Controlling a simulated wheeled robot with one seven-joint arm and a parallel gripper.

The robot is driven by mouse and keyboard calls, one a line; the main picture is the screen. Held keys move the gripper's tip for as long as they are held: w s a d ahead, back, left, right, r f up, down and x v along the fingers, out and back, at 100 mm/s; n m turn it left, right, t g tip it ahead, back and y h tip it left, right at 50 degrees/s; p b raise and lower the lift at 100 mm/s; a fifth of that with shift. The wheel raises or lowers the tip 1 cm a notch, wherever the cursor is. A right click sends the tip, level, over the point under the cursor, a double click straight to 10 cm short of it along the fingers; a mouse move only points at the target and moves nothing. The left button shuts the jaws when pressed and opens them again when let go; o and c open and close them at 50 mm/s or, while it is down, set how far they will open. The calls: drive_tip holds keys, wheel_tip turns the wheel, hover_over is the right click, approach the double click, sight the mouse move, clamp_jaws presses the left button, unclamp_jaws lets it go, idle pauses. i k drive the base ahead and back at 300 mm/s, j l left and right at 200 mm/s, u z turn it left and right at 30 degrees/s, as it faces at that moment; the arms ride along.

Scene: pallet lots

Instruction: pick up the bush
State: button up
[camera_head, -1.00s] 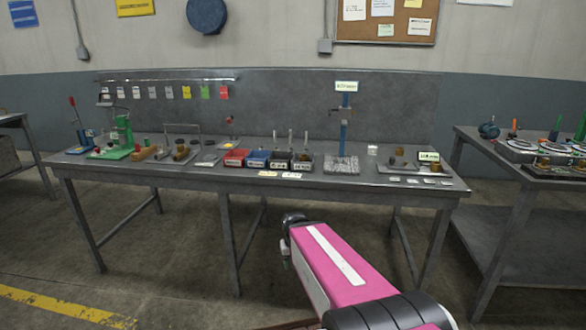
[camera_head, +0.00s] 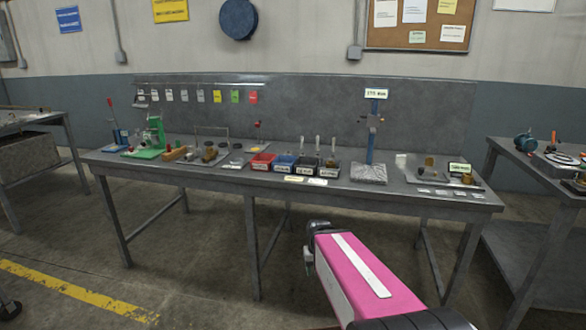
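I cannot tell for sure which part is the bush. Small brass-coloured parts (camera_head: 467,179) stand on a grey plate at the right end of the long grey workbench (camera_head: 335,190), by a small label sign. Another small brown, brass-like part (camera_head: 210,154) sits on a plate at the left half of the bench. All are too small to make out a bore. My pink arm link reaches up from the lower right, in front of the bench and apart from it. My gripper is not visible; the link's dark end hides what lies beyond it.
Red, blue and black bins (camera_head: 262,162) line the bench's front middle. A blue post stand (camera_head: 372,140) rises right of them, and a green press (camera_head: 152,138) stands at left. Other tables flank the bench left and right (camera_head: 545,190). Open floor lies in front.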

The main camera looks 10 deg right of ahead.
sight(468, 178)
drive_tip(key=z, duration=1.55)
drive_tip(key=i+l+u, duration=0.15)
drive_tip(key=l, duration=0.75)
drive_tip(key=l+u, duration=0.15)
drive_tip(key=l, duration=0.75)
drive_tip(key=i, duration=0.05)
